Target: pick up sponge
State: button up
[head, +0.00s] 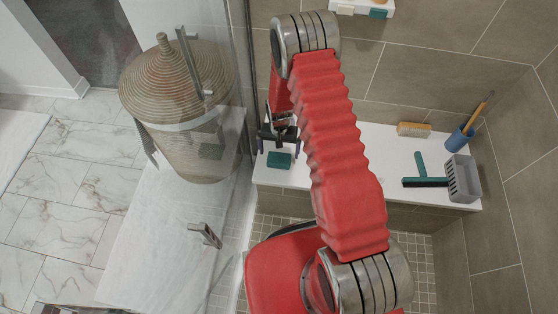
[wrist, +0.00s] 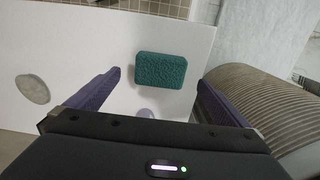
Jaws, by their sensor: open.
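A teal, rough-textured block that looks like a sponge (head: 279,160) lies flat on the left end of the white bench. It also shows in the wrist view (wrist: 160,70), ahead of the fingers and roughly centred between them. My gripper (head: 279,142) is open and empty, pointing down over the bench close to the sponge. In the wrist view, the purple fingers of my gripper (wrist: 159,79) stand on either side with clear gaps to the sponge. I cannot tell the exact height above the bench.
On the white bench (head: 375,160) are a tan block (head: 413,129), a teal-and-black squeegee (head: 424,175), a grey basket (head: 463,178) and a blue cup (head: 459,139) holding a brush. A ribbed wicker basket (head: 180,85) stands left, behind glass. A pale round object (wrist: 32,89) lies left of the sponge.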

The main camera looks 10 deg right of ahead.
aim_at(279, 158)
jog(key=shift+f, duration=0.8)
jog(key=shift+f, duration=0.1)
jog(key=shift+w+f, duration=0.15)
jog(key=shift+f, duration=1.15)
jog(key=shift+w+f, duration=0.1)
jog(key=shift+f, duration=1.15)
jog(key=shift+c, duration=0.4)
jog(key=c, duration=1.1)
jog(key=shift+r, duration=0.15)
notch_tip(279, 158, up, 10)
jog(key=shift+f, duration=0.1)
